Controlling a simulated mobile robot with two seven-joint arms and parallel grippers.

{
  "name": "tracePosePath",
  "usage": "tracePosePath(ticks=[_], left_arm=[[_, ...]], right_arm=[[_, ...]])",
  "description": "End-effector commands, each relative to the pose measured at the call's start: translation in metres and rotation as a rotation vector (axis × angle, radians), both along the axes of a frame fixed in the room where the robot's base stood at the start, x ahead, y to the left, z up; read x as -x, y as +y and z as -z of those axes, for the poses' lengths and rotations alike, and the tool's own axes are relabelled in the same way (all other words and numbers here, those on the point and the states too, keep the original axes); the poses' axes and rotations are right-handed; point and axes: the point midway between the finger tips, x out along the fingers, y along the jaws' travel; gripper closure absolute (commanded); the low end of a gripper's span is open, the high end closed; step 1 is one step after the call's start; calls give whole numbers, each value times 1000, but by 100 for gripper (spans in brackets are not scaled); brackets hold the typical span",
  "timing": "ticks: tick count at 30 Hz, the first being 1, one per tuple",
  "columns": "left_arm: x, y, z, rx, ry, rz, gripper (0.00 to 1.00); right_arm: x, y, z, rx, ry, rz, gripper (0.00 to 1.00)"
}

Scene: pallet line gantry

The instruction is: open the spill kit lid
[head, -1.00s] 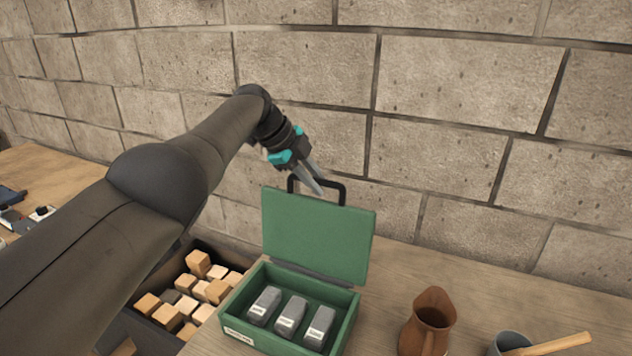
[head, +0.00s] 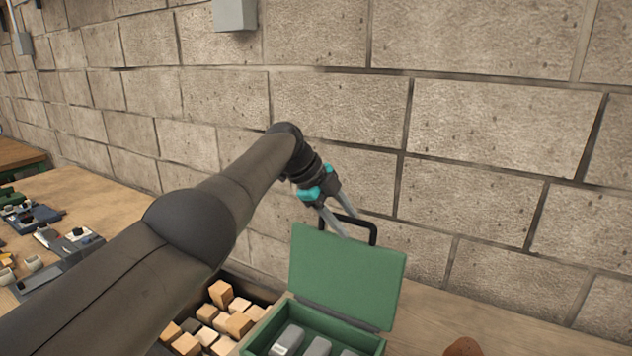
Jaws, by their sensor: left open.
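The green spill kit stands on the wooden bench, its lid (head: 346,275) raised upright with the inner face towards me. A black handle (head: 373,234) sticks up from the lid's top edge. The kit's box (head: 371,340) shows only in part at the bottom edge, with grey packs (head: 288,340) inside. My left gripper (head: 347,226) is open, its two fingers apart and pointing down to the right at the handle. One finger passes in front of the handle; I cannot tell whether they touch. My right gripper is out of the picture.
A dark bin of wooden blocks (head: 221,293) sits left of the kit. A brown jug (head: 463,347) barely shows at the bottom right. Small devices (head: 75,240) lie on the bench at far left. A block wall (head: 480,110) stands close behind.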

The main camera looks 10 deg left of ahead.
Motion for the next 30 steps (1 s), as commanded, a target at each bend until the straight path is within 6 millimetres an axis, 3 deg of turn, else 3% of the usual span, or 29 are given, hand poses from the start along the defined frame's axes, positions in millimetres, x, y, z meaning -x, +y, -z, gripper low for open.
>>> tracePosePath(ticks=[8, 21, 30], left_arm=[[6, 11, -15, -4, -2, -1, 50], [31, 56, -93, -3, -5, -4, 50], [40, 71, -119, -3, -1, -3, 50]], right_arm=[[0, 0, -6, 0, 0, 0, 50], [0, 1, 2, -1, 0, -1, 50], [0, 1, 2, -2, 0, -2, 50]])
